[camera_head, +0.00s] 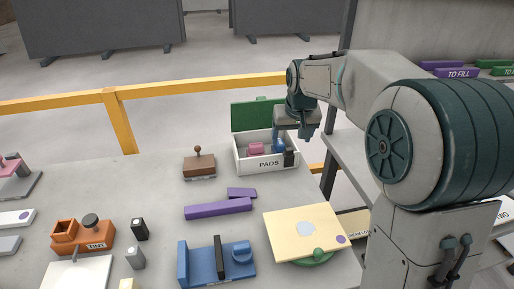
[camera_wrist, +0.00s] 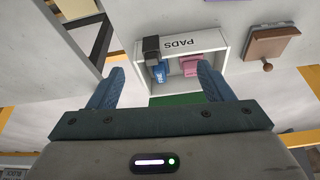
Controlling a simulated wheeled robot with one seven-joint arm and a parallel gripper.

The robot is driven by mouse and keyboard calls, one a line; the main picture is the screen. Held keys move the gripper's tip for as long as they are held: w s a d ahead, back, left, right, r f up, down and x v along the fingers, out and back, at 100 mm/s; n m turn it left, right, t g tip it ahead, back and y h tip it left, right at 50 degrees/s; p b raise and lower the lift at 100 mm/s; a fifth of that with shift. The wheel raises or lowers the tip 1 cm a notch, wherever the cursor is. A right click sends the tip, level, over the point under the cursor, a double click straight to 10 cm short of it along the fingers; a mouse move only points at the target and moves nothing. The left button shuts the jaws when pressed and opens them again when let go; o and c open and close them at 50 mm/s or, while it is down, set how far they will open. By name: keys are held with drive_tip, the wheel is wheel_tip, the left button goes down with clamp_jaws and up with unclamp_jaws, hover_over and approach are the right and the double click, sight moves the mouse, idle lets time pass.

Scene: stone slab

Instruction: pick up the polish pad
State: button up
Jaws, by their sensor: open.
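A white box marked PADS (camera_head: 256,165) stands at the far right of the stone slab; the wrist view shows it upside down (camera_wrist: 208,43). It holds a pink pad (camera_head: 256,149), also in the wrist view (camera_wrist: 189,66), a blue pad (camera_wrist: 160,73) and a black pad (camera_head: 290,158), also in the wrist view (camera_wrist: 151,48). I cannot tell which is the polish pad, as no label on them is readable. My gripper (camera_wrist: 160,80) is open and empty above the box, its two blue fingers spread on either side of the pads. In the head view it partly hides the box's right side.
A green panel (camera_head: 256,115) rises behind the box. A brown block with a knob (camera_head: 199,166) stands left of it. Purple bars (camera_head: 218,209), a cream board (camera_head: 290,225) and a blue holder (camera_head: 215,262) lie nearer. A grey shelf (camera_head: 349,150) stands close on the right.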

drive_tip(key=n, duration=0.1)
approach(256, 144)
wheel_tip(256, 144, up, 3)
drive_tip(key=s+d, duration=0.1)
drive_tip(key=s, duration=0.1)
drive_tip(key=p+x, duration=0.1)
drive_tip(key=x, duration=0.7)
drive_tip(key=shift+w+a+f+p, duration=0.2)
drive_tip(key=shift+w+f+p, duration=0.1)
drive_tip(key=shift+p, duration=0.1)
drive_tip(key=shift+w+a+p+x, duration=0.15)
drive_tip(key=shift+p+x, duration=0.25)
drive_tip(key=shift+x, duration=0.9)
drive_tip(key=shift+w+a+p+x, duration=0.15)
drive_tip(key=shift+p+x, duration=0.2)
drive_tip(key=shift+x, duration=0.9)
drive_tip(key=shift+r, duration=0.15)
drive_tip(key=c, duration=1.1)
